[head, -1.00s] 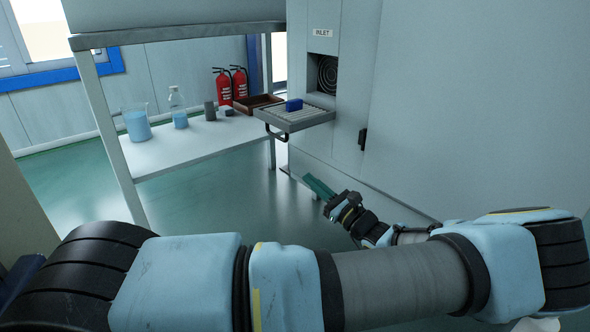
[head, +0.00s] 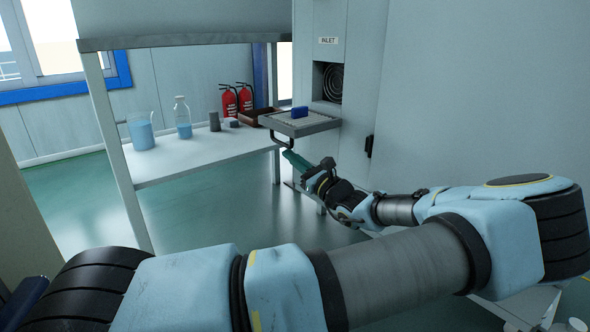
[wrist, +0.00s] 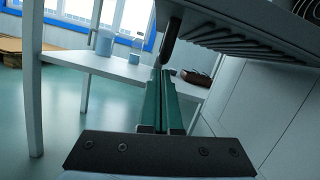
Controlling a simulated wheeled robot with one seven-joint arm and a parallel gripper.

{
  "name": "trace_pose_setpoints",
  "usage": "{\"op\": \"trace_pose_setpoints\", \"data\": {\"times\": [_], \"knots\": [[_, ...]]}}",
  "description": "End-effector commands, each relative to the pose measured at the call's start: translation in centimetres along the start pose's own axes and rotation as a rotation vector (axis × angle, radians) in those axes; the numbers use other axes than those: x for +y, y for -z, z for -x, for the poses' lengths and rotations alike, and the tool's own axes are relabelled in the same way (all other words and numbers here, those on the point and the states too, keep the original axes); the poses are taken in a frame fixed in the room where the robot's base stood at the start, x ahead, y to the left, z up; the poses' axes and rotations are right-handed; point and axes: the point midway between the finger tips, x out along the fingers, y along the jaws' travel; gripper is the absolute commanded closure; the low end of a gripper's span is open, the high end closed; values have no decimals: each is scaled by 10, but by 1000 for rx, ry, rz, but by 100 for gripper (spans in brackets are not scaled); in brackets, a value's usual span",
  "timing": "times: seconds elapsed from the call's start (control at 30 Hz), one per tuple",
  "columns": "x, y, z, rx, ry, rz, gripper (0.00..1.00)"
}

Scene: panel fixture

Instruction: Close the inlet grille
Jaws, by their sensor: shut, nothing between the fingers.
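The inlet grille (head: 309,127) is a slatted panel hinged down at the opening, lying about level and sticking out from the wall under the INLET label (head: 328,41). My gripper (head: 291,156), with green fingers, is shut and empty just below the handle in the head view. In the wrist view the shut fingers (wrist: 163,88) point up toward the handle (wrist: 171,42), with the grille's slatted underside (wrist: 245,40) above right. I cannot tell whether they touch.
A round dark vent (head: 333,82) sits in the opening behind the grille. A white table (head: 190,155) at left holds a beaker (head: 141,134), a flask (head: 183,122) and a brown tray (head: 252,117). Fire extinguishers (head: 237,100) stand behind. A black latch (head: 369,146) is on the wall.

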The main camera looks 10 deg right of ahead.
Motion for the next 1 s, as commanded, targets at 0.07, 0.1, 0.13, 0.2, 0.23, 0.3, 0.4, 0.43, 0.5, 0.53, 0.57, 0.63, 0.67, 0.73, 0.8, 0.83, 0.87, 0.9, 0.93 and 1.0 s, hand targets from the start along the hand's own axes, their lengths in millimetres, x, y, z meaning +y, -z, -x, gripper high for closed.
{"op": "trace_pose_setpoints", "data": {"times": [0.07,0.1,0.13,0.2,0.23,0.3,0.4,0.43,0.5,0.53,0.57,0.63,0.67,0.73,0.8,0.83,0.87,0.9,0.93,1.0], "knots": [[0,-1,0,0,0,0,100],[0,-1,0,1,0,0,100],[0,-1,0,1,0,0,100],[0,-1,0,1,0,0,100],[0,-1,0,1,0,0,100],[0,-1,0,1,0,-1,100],[0,-2,0,0,1,-3,100],[0,-3,-1,0,1,-4,100],[0,-5,-1,0,3,-11,100],[0,-6,-1,0,4,-14,100],[0,-7,-2,0,5,-19,100],[1,-10,-2,1,9,-32,100],[1,-10,-3,1,10,-37,100],[2,-9,-2,1,12,-44,100],[2,-10,-3,1,14,-50,100],[2,-11,-3,1,14,-52,100],[2,-11,-3,1,15,-55,100],[2,-12,-3,0,16,-59,100],[2,-12,-3,0,17,-62,100],[3,-14,-4,0,19,-69,100]]}}
